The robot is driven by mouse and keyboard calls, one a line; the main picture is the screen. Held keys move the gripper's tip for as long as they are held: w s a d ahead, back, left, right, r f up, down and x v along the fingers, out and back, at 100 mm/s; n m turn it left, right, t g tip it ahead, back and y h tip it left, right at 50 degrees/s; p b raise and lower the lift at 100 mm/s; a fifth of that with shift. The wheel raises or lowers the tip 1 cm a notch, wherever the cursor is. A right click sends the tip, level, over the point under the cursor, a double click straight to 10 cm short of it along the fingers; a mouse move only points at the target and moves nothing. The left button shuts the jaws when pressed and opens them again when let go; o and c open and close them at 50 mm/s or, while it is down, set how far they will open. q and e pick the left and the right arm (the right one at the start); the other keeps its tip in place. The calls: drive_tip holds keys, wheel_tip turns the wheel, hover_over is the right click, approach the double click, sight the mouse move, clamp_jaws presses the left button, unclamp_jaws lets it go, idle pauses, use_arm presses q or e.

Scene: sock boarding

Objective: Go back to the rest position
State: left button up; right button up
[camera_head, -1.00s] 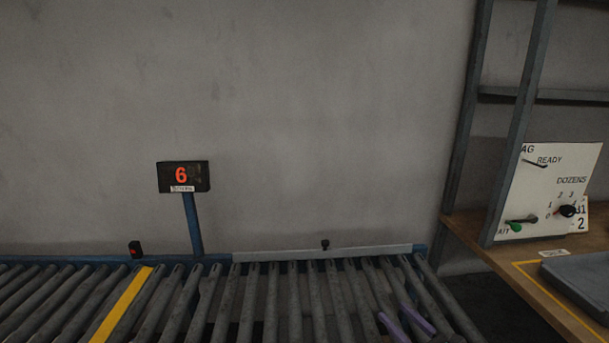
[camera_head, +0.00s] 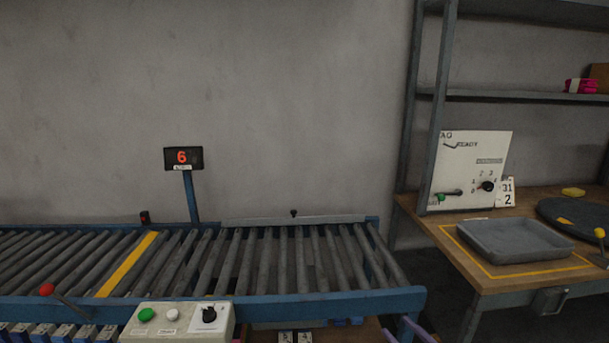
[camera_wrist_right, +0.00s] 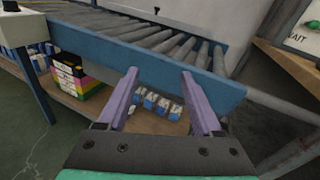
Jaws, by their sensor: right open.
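My right gripper (camera_head: 407,334) shows only as purple fingertips at the bottom edge of the head view, in front of the conveyor's right end. In the right wrist view its two purple fingers (camera_wrist_right: 160,73) stand apart with nothing between them. They point at the blue front rail of the roller conveyor (camera_head: 290,265); I cannot tell the exact gap to the rail. My left gripper is in neither view.
A control box (camera_head: 178,322) and a red-knobbed lever (camera_head: 47,290) stand at the conveyor's front. A wooden bench (camera_head: 530,283) on the right bears a grey tray (camera_head: 512,250). A lower shelf (camera_wrist_right: 95,107) under the conveyor holds boxes.

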drive_tip(key=s+d+f+n+g+h+p, duration=0.1)
drive_tip(key=s+f+n+g+h, duration=0.15)
drive_tip(key=s+f+n, duration=0.45)
drive_tip(key=s+d+f+n+g+h+p, duration=0.1)
drive_tip(key=s+f+n+g+p, duration=0.2)
drive_tip(key=f, duration=0.9)
drive_tip(key=s+d+f+n+g+h, duration=0.2)
drive_tip(key=s+f+n+g, duration=0.15)
drive_tip(key=s+f, duration=0.4)
use_arm(q)
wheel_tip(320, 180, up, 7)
drive_tip(key=p, duration=0.3)
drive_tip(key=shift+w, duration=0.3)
use_arm(e)
drive_tip(key=s+f+n+g, duration=0.3)
drive_tip(key=s+f+n, duration=0.2)
drive_tip(key=s+n, duration=0.4)
drive_tip(key=s+a+f+n+g+h, duration=0.1)
drive_tip(key=s+f+n, duration=0.4)
drive_tip(key=s+n, duration=0.5)
drive_tip(key=s+g, duration=0.1)
drive_tip(key=s, duration=0.4)
drive_tip(key=shift+s+a+f+g, duration=0.25)
drive_tip(key=shift+f+g, duration=0.05)
drive_tip(key=shift+g, duration=0.1)
